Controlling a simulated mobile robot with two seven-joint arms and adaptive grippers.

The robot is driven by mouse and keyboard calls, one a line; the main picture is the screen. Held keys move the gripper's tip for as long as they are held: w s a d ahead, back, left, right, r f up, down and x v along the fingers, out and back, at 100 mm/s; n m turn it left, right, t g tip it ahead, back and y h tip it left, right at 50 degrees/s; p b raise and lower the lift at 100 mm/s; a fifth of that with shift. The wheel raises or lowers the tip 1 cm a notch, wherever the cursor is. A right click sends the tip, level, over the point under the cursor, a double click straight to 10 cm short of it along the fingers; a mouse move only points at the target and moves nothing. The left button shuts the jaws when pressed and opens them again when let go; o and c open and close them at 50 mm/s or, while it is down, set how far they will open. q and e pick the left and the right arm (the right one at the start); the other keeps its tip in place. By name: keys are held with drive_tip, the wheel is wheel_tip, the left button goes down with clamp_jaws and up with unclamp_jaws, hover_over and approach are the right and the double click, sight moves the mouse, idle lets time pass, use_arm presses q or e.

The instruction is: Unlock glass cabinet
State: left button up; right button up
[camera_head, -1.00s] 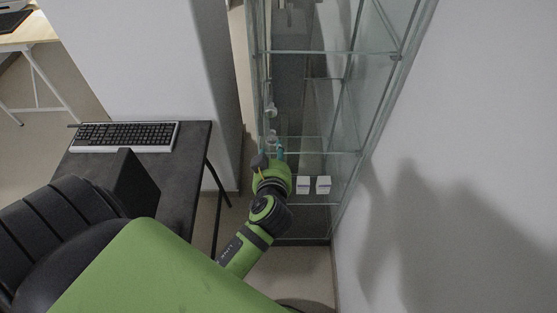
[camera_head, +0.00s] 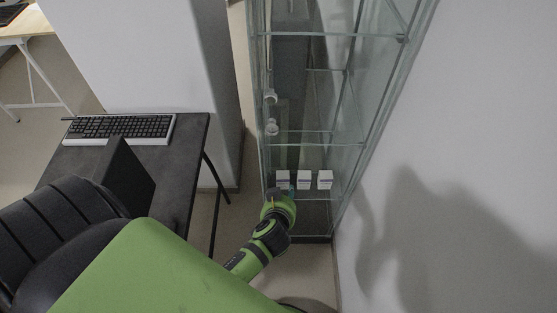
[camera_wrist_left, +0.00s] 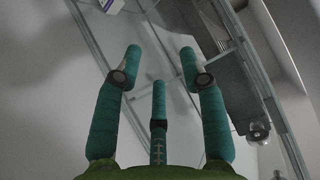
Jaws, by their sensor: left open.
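The tall glass cabinet (camera_head: 375,100) stands against the wall, with glass shelves in a pale metal frame. Two pale round knobs (camera_head: 271,112) show one above the other near its left edge. My left gripper (camera_head: 286,189) is low at the cabinet's front left side, below the knobs and in front of the lower shelf. In the left wrist view its three teal fingers (camera_wrist_left: 160,66) are spread and empty. Glass panes and frame bars lie beyond them, and a shiny round knob (camera_wrist_left: 258,131) is at the lower right. I cannot make out a lock or key. My right gripper is not in view.
Three small white boxes (camera_head: 304,180) stand on a low cabinet shelf. A dark desk (camera_head: 180,178) with a keyboard (camera_head: 120,129) is at the left. A white wall (camera_head: 480,150) closes the right side. A narrow floor gap lies between desk and cabinet.

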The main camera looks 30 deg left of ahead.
use_arm(q)
drive_tip(key=s+d+f+m+g+h+b, duration=0.1)
drive_tip(key=s+f+b, duration=0.1)
drive_tip(key=f, duration=0.6)
drive_tip(key=s+d+f+m+g+h+b, duration=0.1)
drive_tip(key=s+f, duration=0.3)
drive_tip(key=f, duration=0.5)
drive_tip(key=shift+s+d+f+m+g+b, duration=0.2)
drive_tip(key=shift+s+d+m+g+b, duration=0.1)
drive_tip(key=shift+s+m+b, duration=0.15)
drive_tip(key=s+a+f+g, duration=0.1)
drive_tip(key=s+f+g, duration=0.1)
drive_tip(key=s+f, duration=0.3)
drive_tip(key=s+a+f+m+g+h, duration=0.1)
drive_tip(key=s+f, duration=0.5)
drive_tip(key=s, duration=0.7)
drive_tip(key=s+a+f+m+g, duration=0.1)
drive_tip(key=s+f+g, duration=0.2)
drive_tip(key=s+f, duration=0.3)
drive_tip(key=s, duration=0.3)
drive_tip(key=shift+a+f+h+b, duration=0.15)
drive_tip(key=shift+a+h+b, duration=0.1)
drive_tip(key=shift+h+b, duration=0.15)
